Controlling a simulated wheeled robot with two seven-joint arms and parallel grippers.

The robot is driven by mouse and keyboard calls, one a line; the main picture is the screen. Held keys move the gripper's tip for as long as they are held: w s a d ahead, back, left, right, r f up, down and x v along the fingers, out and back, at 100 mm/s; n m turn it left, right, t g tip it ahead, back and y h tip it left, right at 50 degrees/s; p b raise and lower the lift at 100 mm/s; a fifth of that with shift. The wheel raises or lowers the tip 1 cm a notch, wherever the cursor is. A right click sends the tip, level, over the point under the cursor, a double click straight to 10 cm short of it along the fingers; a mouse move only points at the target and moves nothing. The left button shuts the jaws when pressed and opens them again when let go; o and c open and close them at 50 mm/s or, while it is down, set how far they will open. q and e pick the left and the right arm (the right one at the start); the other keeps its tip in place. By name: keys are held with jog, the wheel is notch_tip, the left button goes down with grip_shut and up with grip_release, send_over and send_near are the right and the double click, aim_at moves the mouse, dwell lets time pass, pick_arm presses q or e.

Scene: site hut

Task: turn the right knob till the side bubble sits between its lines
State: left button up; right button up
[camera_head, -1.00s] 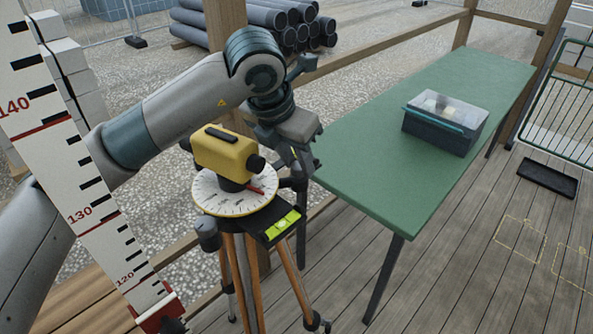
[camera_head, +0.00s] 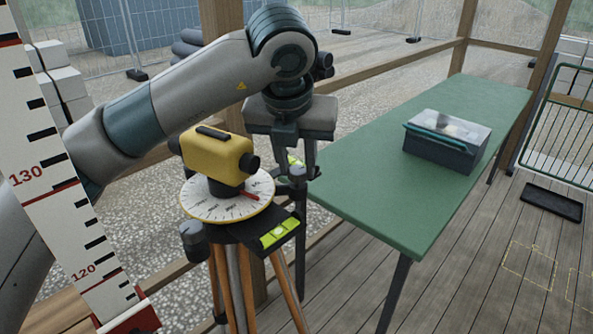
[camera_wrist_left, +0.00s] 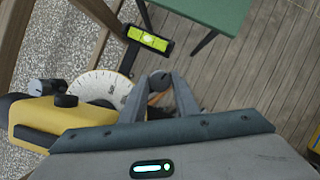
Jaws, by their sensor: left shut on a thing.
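A yellow level (camera_head: 216,156) sits on a white graduated dial (camera_head: 200,207) on a tripod (camera_head: 236,285). My left gripper (camera_head: 298,170) points down just right of the dial, its fingers at the right knob (camera_head: 297,174). In the left wrist view the fingers (camera_wrist_left: 160,98) are shut with the dark knob (camera_wrist_left: 159,80) between them. A green vial (camera_head: 279,233) lies on the black plate at the front right, with a pale bubble near its middle; its exact place against the lines is too small to tell. My right gripper is out of view.
A green table (camera_head: 420,140) with a lidded dark box (camera_head: 447,140) stands to the right. A red-and-white measuring staff (camera_head: 60,190) leans at the left, in front of my arm. Wooden rails run behind. The plank floor at right is mostly clear.

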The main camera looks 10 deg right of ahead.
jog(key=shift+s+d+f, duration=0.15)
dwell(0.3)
pick_arm(q)
jog(key=o, duration=1.1)
jog(key=shift+c, duration=0.2)
jog(key=shift+r, duration=0.1)
jog(key=shift+s+a+r, duration=0.1)
jog(key=shift+s+r, duration=0.1)
jog(key=shift+r, duration=0.35)
jog(key=b+v, duration=0.3)
jog(key=v, duration=1.3)
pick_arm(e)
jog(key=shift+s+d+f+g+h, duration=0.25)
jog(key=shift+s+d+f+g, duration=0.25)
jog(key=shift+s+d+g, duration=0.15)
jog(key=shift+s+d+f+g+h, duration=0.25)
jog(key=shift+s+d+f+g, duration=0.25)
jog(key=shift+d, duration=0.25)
